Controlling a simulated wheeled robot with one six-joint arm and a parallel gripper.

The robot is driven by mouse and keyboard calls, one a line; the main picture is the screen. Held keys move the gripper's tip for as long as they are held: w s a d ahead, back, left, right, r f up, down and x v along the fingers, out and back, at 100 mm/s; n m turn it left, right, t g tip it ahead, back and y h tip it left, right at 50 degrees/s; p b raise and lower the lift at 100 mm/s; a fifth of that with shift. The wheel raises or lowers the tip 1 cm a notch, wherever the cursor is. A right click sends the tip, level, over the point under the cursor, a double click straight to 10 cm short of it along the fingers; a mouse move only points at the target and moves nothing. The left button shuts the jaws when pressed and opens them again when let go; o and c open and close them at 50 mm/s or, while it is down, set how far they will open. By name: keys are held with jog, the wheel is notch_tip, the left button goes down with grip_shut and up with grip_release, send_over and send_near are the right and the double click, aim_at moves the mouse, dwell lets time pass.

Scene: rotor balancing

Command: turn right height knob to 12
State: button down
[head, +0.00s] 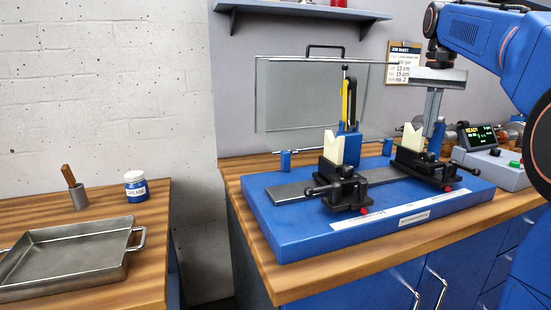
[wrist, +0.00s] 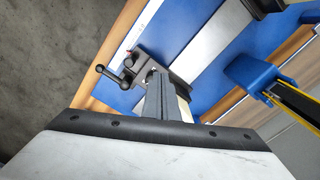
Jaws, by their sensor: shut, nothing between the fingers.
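The right support (head: 425,168) stands on the blue balancing base (head: 290,235). It is a black block with a cream V-shaped rest (head: 413,137), black handles on its right side and a red knob (head: 447,188) low at the front. I cannot tell which part is the height knob, nor read its setting. My gripper (head: 431,121) points down above and just behind this support, shut and empty. In the wrist view the shut fingers (wrist: 153,76) overlap the support (wrist: 168,78) and hide part of it. Contact cannot be told.
The left support (head: 338,185) stands on the same rail. A clear shield (head: 300,90) and a blue post with a yellow-and-black part (head: 349,105) rise behind. A control box (head: 497,168) with a lit display stands right. A job sheet (head: 403,62) hangs on the wall.

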jog(key=shift+s+d+f, duration=0.2)
jog(key=shift+d+f, duration=0.15)
jog(key=shift+f, duration=0.65)
jog(key=shift+s+d+f, duration=0.25)
jog(key=shift+d+f, duration=0.15)
jog(key=shift+f, duration=0.65)
jog(key=shift+s+d+f, duration=0.2)
jog(key=shift+d+f, duration=0.15)
jog(key=shift+f, duration=0.65)
jog(key=shift+w+a, duration=0.85)
jog(key=shift+a, duration=0.1)
jog(key=shift+s+a, duration=0.15)
jog(key=shift+a, duration=0.1)
notch_tip(320, 180, up, 6)
dwell(0.4)
